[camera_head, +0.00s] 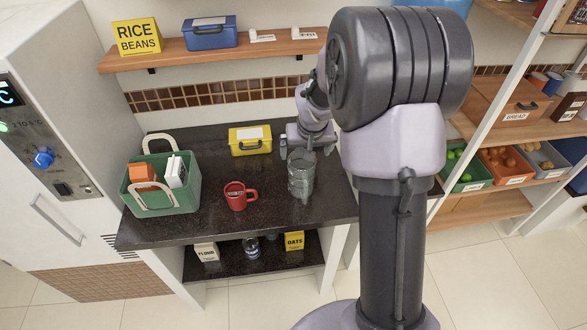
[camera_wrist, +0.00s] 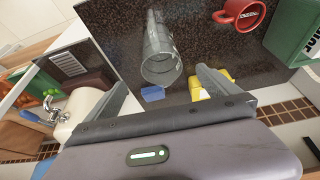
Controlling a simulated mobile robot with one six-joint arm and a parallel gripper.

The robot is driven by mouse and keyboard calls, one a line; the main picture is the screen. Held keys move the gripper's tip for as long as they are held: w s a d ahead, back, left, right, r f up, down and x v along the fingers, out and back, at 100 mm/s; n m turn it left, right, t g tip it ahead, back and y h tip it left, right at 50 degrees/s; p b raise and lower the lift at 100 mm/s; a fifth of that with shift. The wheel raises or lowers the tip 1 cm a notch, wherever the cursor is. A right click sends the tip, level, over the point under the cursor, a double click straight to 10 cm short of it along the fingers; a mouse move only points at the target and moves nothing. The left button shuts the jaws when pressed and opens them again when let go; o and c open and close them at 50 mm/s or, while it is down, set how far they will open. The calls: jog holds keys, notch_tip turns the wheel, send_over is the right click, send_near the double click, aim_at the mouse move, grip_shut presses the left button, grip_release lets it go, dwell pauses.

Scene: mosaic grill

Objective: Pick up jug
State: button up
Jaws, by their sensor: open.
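The jug (camera_head: 301,178) is clear grey glass and stands upright on the dark counter, right of the red mug. In the wrist view the jug (camera_wrist: 158,50) lies ahead of my fingers, roughly between their lines, with its round end toward me. My gripper (camera_head: 305,150) is just behind and above the jug in the head view. In the wrist view my gripper (camera_wrist: 161,80) has its two fingers wide apart with nothing held between them. I cannot tell whether a finger touches the jug.
The red mug (camera_head: 236,196) and a green basket (camera_head: 190,196) with cartons stand to the left. A yellow box (camera_head: 250,140) is behind, close to my gripper. A small blue item (camera_wrist: 152,93) shows near the jug. A wooden shelf (camera_head: 200,53) hangs above.

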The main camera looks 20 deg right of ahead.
jog(key=b, duration=0.1)
send_near(303, 163)
notch_tip(303, 163, down, 3)
jog(key=s+a, duration=0.1)
jog(key=shift+a+f, duration=0.15)
jog(key=shift+f, duration=0.3)
jog(key=shift+c, duration=1.1)
jog(key=c, duration=1.7)
jog(key=shift+r, duration=0.1)
jog(key=shift+c, duration=0.2)
